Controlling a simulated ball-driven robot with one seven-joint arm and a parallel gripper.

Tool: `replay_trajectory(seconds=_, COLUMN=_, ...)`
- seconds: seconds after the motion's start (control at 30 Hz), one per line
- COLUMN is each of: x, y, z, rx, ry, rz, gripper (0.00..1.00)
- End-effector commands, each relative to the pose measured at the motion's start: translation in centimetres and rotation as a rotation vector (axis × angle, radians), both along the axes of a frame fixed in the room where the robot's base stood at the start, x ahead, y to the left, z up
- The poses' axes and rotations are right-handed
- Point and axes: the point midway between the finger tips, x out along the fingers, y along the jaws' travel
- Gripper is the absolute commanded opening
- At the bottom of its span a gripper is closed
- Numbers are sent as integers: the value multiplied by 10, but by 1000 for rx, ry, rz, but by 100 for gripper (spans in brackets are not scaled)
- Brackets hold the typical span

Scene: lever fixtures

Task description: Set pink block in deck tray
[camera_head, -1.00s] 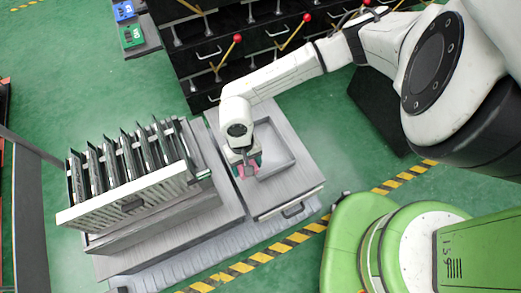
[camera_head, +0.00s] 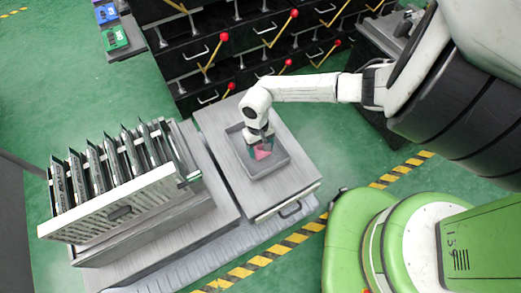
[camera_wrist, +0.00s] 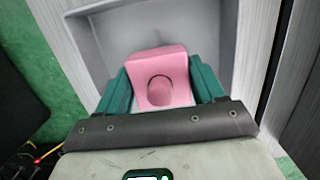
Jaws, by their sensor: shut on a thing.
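The pink block (camera_wrist: 159,76) sits between the two green fingers of my gripper (camera_wrist: 160,92) in the wrist view. It has a round hole or recess on the face toward the camera. In the head view the pink block (camera_head: 262,152) shows below my gripper (camera_head: 260,147), within the outline of the grey deck tray (camera_head: 277,167). The tray also shows in the wrist view (camera_wrist: 88,38) around and beyond the block. My gripper is shut on the block. I cannot tell whether the block touches the tray floor.
The tray lies on a grey cabinet top (camera_head: 229,175) with a front handle. To its left stands a rack of upright dark panels (camera_head: 115,165). Black drawers with red-knobbed levers (camera_head: 215,60) stand behind. Yellow-black floor tape (camera_head: 265,260) runs in front.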

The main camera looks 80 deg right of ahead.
Motion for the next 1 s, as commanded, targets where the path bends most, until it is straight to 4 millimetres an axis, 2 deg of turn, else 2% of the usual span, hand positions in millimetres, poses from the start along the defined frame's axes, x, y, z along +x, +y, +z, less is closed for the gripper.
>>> replay_trajectory(seconds=0.03, x=1, y=2, z=-9, rx=3, ry=-1, rz=-2, gripper=28)
replay_trajectory(seconds=0.1, x=0, y=1, z=-15, rx=3, ry=0, rz=-1, gripper=28)
replay_trajectory(seconds=0.53, x=0, y=1, z=-20, rx=0, ry=0, rz=2, gripper=28)
replay_trajectory(seconds=0.57, x=0, y=1, z=-19, rx=1, ry=-1, rz=1, gripper=71)
replay_trajectory(seconds=0.8, x=0, y=1, z=-18, rx=1, ry=-1, rz=1, gripper=94)
replay_trajectory(seconds=1.0, x=0, y=1, z=-18, rx=1, ry=-1, rz=1, gripper=94)
